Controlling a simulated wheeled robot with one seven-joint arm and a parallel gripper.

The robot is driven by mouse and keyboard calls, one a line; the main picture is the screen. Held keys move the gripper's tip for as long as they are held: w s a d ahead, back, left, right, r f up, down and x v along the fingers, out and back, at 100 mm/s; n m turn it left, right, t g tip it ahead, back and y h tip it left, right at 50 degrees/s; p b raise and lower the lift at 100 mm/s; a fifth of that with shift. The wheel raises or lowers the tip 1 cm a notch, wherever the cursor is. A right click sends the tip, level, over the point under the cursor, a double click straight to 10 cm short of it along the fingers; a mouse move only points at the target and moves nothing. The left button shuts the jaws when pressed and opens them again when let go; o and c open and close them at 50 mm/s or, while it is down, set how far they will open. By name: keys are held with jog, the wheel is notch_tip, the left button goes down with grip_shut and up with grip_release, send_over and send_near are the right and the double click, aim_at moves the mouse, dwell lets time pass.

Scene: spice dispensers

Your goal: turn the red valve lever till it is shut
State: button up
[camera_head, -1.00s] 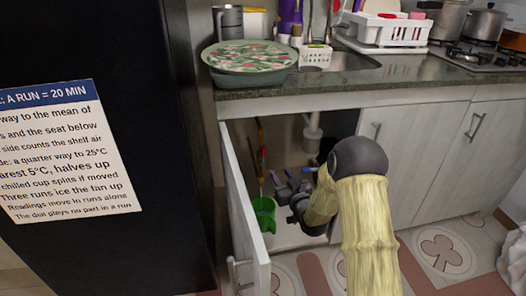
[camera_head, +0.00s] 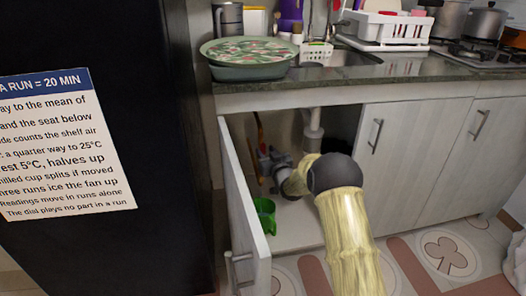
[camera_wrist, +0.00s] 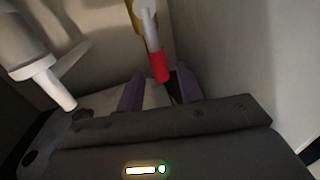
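The red valve lever (camera_wrist: 159,66) shows in the wrist view, hanging below a grey and yellow pipe (camera_wrist: 146,18). My gripper (camera_wrist: 158,90) is open, with one finger on each side below the lever. The lever's red end lies between the fingertips in the picture; I cannot tell whether either finger touches it. In the head view my gripper (camera_head: 267,159) is inside the open cabinet under the sink, near an orange-yellow pipe (camera_head: 259,131). The lever cannot be made out clearly there.
The open cabinet door (camera_head: 243,205) stands left of my arm. A green bucket (camera_head: 264,214) sits on the cabinet floor below my gripper. A white drain pipe (camera_head: 312,130) hangs at the right; a white pipe (camera_wrist: 55,88) shows at left in the wrist view.

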aim_at(264, 149)
jog(key=shift+b+x, duration=0.4)
jog(key=shift+x, duration=1.3)
grip_shut()
